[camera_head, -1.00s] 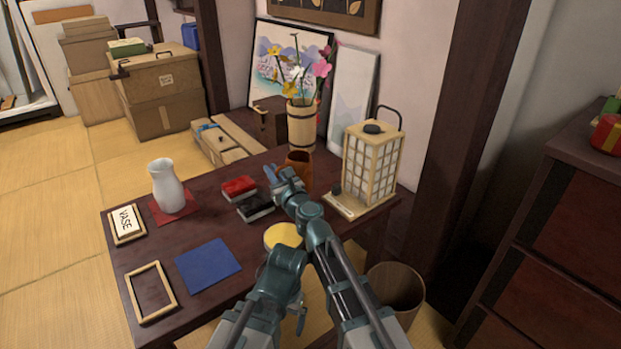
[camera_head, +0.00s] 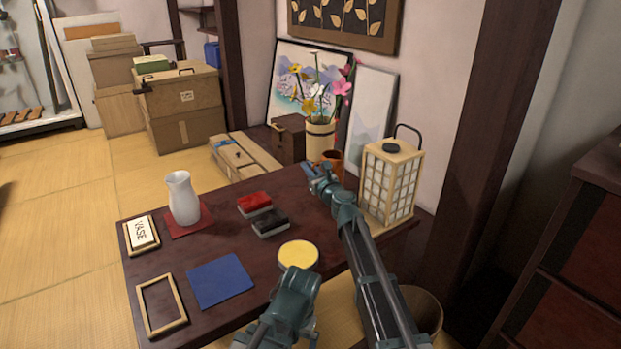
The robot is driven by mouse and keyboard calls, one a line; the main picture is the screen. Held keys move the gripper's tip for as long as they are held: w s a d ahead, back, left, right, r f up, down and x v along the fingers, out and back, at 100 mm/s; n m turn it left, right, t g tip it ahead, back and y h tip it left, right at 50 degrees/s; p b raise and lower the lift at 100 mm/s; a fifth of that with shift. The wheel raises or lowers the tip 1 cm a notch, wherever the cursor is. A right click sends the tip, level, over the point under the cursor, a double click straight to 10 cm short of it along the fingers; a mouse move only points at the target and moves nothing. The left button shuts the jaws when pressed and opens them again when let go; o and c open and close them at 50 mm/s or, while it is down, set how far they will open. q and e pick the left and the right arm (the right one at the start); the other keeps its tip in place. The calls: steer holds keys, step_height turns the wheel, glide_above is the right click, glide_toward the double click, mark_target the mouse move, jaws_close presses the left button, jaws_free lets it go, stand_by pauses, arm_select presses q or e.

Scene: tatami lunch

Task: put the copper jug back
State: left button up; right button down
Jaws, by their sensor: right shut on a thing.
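The copper jug (camera_head: 334,159), orange-brown, is at the far side of the dark table (camera_head: 190,262), between the bamboo flower holder and the lantern. My right gripper (camera_head: 318,172) is at its near left side and shut on it. The arm and fingers hide the jug's lower part, and I cannot tell how far it is above the tabletop. My left gripper is not in view.
A white vase (camera_head: 183,198) stands on a red mat (camera_head: 203,220) beside a VASE sign (camera_head: 141,234). A blue mat (camera_head: 221,281), empty frame (camera_head: 162,305), red box (camera_head: 255,203), black box (camera_head: 270,222), yellow disc (camera_head: 298,254), lantern (camera_head: 390,183) and flower holder (camera_head: 319,138) are nearby.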

steer(key=shift+w+d, duration=0.25)
steer(key=shift+w, duration=0.25)
steer(key=shift+f, duration=0.1)
step_height(320, 180, down, 4)
steer(key=b, duration=0.3)
steer(key=shift+r+b, duration=0.2)
steer(key=shift+b, duration=0.2)
steer(key=shift+r, duration=0.15)
steer(key=c, duration=1.4)
jaws_free()
steer(key=shift+f, duration=0.2)
steer(key=o, duration=0.5)
